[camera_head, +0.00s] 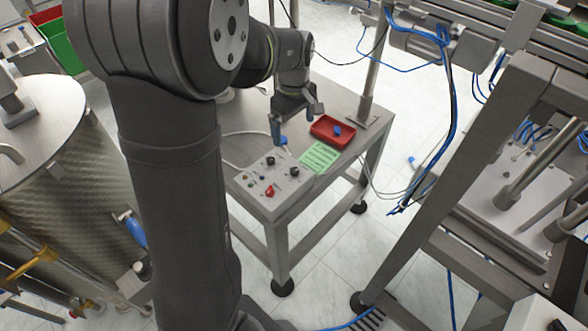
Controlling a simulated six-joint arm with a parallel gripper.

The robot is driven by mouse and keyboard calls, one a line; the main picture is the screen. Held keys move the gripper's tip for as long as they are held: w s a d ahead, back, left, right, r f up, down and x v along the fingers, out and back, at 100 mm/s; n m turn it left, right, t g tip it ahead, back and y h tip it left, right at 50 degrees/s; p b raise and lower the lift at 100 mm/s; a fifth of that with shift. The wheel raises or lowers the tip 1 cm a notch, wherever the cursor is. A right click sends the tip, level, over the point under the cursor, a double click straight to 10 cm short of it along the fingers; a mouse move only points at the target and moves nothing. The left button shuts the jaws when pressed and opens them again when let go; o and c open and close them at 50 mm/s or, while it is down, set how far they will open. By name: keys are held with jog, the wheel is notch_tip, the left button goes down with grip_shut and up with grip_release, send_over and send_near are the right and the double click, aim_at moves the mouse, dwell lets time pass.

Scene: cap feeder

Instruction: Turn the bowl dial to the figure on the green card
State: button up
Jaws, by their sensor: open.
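A grey control box (256,177) with several knobs and buttons sits on the steel table. Two black knobs, one (271,160) towards the back and one (294,171) at the right, and a red knob (270,191) stand on its face. I cannot tell which is the bowl dial, nor read any scale. The green card (319,157) lies right of the box; its writing is too small to read. My gripper (297,123) is open above the table, behind the box and apart from the knobs. A small blue thing (283,140) shows beneath one finger; I cannot tell whether they touch.
A red tray (317,133) holding a blue piece (337,131) sits behind the card. A steel post (372,65) rises at the table's back right corner. A large steel drum (45,120) stands left and a conveyor frame (455,170) right. My arm hides the table's left part.

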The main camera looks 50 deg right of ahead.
jog(key=shift+r, duration=0.85)
